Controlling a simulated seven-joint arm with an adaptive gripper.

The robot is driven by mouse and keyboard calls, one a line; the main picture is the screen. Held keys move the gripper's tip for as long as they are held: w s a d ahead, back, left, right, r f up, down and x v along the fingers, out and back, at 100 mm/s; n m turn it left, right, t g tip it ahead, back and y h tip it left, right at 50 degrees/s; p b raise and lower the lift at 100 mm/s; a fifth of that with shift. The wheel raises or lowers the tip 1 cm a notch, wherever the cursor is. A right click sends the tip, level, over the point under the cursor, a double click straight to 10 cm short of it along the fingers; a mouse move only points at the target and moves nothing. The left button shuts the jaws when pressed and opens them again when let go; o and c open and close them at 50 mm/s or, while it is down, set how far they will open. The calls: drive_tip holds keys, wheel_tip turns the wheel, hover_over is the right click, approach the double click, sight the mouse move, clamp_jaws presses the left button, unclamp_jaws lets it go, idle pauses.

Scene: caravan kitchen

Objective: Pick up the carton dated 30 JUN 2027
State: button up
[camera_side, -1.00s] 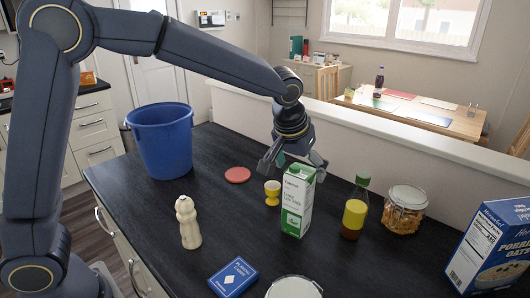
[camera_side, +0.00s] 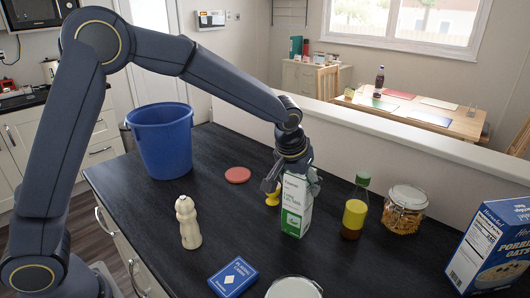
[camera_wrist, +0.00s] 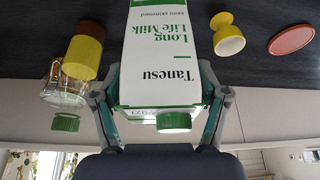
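A tall white and green milk carton (camera_side: 296,207) stands upright on the dark counter, below and between the fingers of my gripper (camera_side: 291,184). In the wrist view the carton (camera_wrist: 170,55) reads "Tanesu Long Life Milk", with a green cap (camera_wrist: 174,122) at its top. Small print by the top edge is too small to read as a date. My gripper (camera_wrist: 161,110) is open, with one finger on each side of the carton's top. The left finger in the side view stands out from the carton; I cannot tell whether the other finger touches it.
A yellow egg cup (camera_side: 272,197) stands close behind the carton's left. A bottle (camera_side: 355,210) and a pasta jar (camera_side: 404,212) are to the right. A pepper mill (camera_side: 187,222), card box (camera_side: 233,277), red disc (camera_side: 237,174) and blue bucket (camera_side: 163,145) are left. An oats box (camera_side: 492,245) stands far right.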

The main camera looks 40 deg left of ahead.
clamp_jaws()
drive_tip(key=shift+r, duration=0.1)
idle(0.3)
drive_tip(key=shift+r, duration=0.1)
